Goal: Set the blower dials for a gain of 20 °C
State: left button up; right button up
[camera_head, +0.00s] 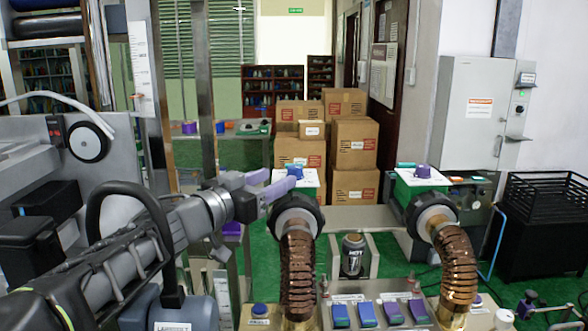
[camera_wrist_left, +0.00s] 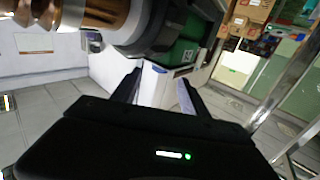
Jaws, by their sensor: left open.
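The left blower (camera_head: 312,187) is a green box with a white top and a black round outlet. A blue dial (camera_head: 294,171) sits on its top. The right blower (camera_head: 405,190) is alike, with a purple dial (camera_head: 423,171). Dial markings are too small to read. My left gripper (camera_head: 276,182) is open and empty, its purple fingers just left of and slightly below the blue dial in the picture; contact cannot be told. In the left wrist view my open fingers (camera_wrist_left: 158,90) point at the left blower's white and green casing (camera_wrist_left: 182,58).
Brown ribbed hoses (camera_head: 297,265) and (camera_head: 452,262) hang from the outlets. A front panel holds blue and purple switches (camera_head: 366,314). A dark bottle (camera_head: 352,254) stands between the blowers. Cardboard boxes (camera_head: 353,143) are stacked behind. A black crate (camera_head: 545,205) is at right.

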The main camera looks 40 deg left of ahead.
aim_at(290, 171)
pick_arm(q)
jog(key=shift+w, duration=3.95)
grip_shut()
